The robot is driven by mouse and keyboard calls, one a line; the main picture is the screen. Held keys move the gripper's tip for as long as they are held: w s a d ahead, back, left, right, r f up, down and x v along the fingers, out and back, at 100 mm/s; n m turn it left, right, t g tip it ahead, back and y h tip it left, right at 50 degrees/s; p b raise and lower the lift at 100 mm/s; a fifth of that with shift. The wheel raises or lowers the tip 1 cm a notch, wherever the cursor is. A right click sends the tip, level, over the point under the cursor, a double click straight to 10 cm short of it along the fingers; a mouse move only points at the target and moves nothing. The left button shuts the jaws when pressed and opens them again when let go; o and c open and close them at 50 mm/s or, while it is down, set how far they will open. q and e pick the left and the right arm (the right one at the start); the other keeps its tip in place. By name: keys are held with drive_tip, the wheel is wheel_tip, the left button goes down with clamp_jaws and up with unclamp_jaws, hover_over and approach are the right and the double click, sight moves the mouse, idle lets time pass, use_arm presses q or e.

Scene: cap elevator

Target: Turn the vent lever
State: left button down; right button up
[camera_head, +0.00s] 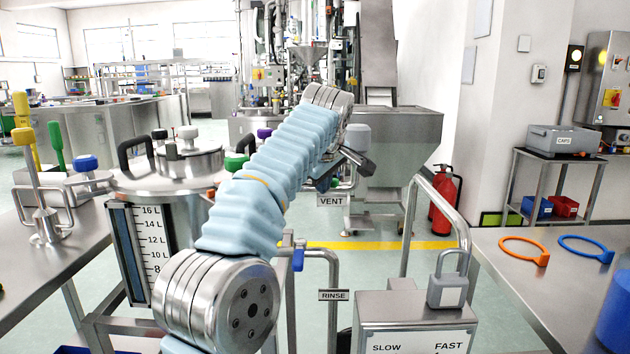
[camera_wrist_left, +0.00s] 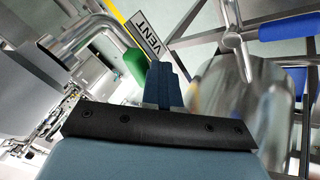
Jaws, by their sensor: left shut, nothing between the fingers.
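The VENT sign (camera_head: 331,200) hangs on a pipe beyond my left arm in the head view. It also shows in the left wrist view (camera_wrist_left: 152,35). A green lever handle (camera_wrist_left: 136,63) sits beside that sign, at the end of a bent steel pipe. In the head view my arm and gripper hide most of the lever. My left gripper (camera_head: 322,184) is shut and empty; its blue fingers (camera_wrist_left: 163,70) are just right of the green handle in the wrist view. I cannot tell whether they touch it. My right gripper is not in view.
A steel tank (camera_head: 170,180) with a level scale stands left of my arm. A blue lever (camera_head: 298,258) sits above the RINSE sign (camera_head: 334,295). A padlock (camera_head: 447,285) stands on the SLOW/FAST box (camera_head: 415,308). A bent steel rail (camera_head: 440,190) rises to the right.

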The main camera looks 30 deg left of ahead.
use_arm(q)
drive_tip(key=shift+w+d+p, duration=0.15)
drive_tip(key=shift+w+p, duration=0.1)
drive_tip(key=shift+w, duration=0.5)
drive_tip(key=shift+w+d+p, duration=0.15)
drive_tip(key=shift+w+p, duration=0.1)
drive_tip(key=shift+w, duration=0.5)
drive_tip(key=shift+w+r, duration=0.2)
